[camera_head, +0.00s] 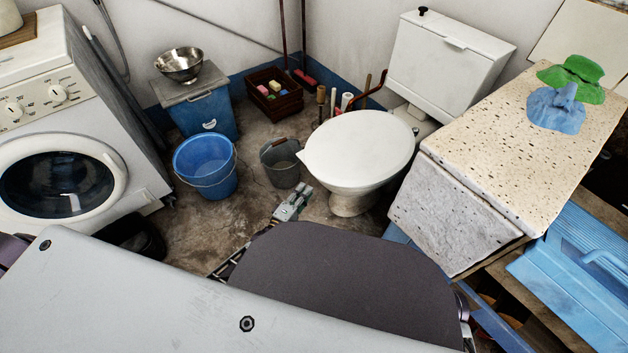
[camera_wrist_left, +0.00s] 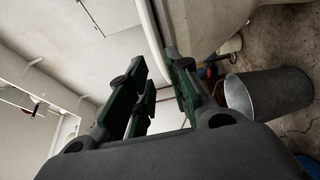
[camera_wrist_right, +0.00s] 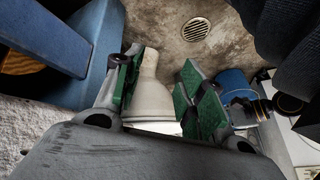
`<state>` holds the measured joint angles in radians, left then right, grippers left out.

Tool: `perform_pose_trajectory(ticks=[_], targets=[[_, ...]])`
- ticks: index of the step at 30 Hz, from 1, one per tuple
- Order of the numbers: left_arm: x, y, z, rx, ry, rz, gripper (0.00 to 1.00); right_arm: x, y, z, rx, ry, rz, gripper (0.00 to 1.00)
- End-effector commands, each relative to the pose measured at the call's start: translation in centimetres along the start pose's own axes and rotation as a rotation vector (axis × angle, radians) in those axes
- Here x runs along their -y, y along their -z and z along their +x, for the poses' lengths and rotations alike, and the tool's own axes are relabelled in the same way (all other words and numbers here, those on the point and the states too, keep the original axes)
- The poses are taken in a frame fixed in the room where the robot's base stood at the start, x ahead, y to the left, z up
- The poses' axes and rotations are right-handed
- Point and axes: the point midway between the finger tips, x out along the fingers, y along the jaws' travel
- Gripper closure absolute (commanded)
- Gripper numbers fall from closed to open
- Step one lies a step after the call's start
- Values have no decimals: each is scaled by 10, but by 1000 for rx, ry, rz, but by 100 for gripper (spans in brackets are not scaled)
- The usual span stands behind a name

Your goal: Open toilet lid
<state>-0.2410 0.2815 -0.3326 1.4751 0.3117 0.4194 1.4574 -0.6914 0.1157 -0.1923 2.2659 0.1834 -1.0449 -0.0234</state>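The white toilet lid (camera_head: 358,148) lies flat and shut on the toilet bowl (camera_head: 352,190). My left gripper (camera_head: 303,191) is low at the lid's front left, below its rim and apart from it in the head view. In the left wrist view, my left gripper (camera_wrist_left: 159,66) is open, and a pale rim, likely the lid or seat edge (camera_wrist_left: 152,32), runs toward the gap between its fingers. Contact cannot be told. My right gripper (camera_wrist_right: 162,78) is open and empty in the right wrist view, with the toilet's pedestal (camera_wrist_right: 150,97) beyond its fingers. The head view does not show it.
A grey bucket (camera_head: 281,163) and blue bucket (camera_head: 204,165) stand left of the toilet. A stone washtrough (camera_head: 500,150) is close on the right. The white cistern (camera_head: 446,65) rises behind the lid. A washing machine (camera_head: 75,120) stands far left.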

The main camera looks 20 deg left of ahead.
Motion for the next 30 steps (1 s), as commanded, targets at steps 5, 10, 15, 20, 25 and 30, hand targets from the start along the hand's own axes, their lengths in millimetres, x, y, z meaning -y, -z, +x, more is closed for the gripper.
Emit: perform_pose_trajectory(ticks=[5,10,15,20,25,30], targets=[[1,0,21,-1,-2,-1,80,-2,-14,13,-21,15,13,60],[1,0,40,-1,-1,1,80,-3,-18,24,-49,24,27,60],[1,0,57,-1,0,-1,80,-3,-22,34,-71,33,37,60],[1,0,68,-1,-1,-1,80,-3,-25,40,-84,38,42,60],[0,0,75,-1,0,0,80,-3,-25,44,-84,36,44,60],[0,0,76,-1,1,0,80,-2,-21,44,-90,38,46,60]])
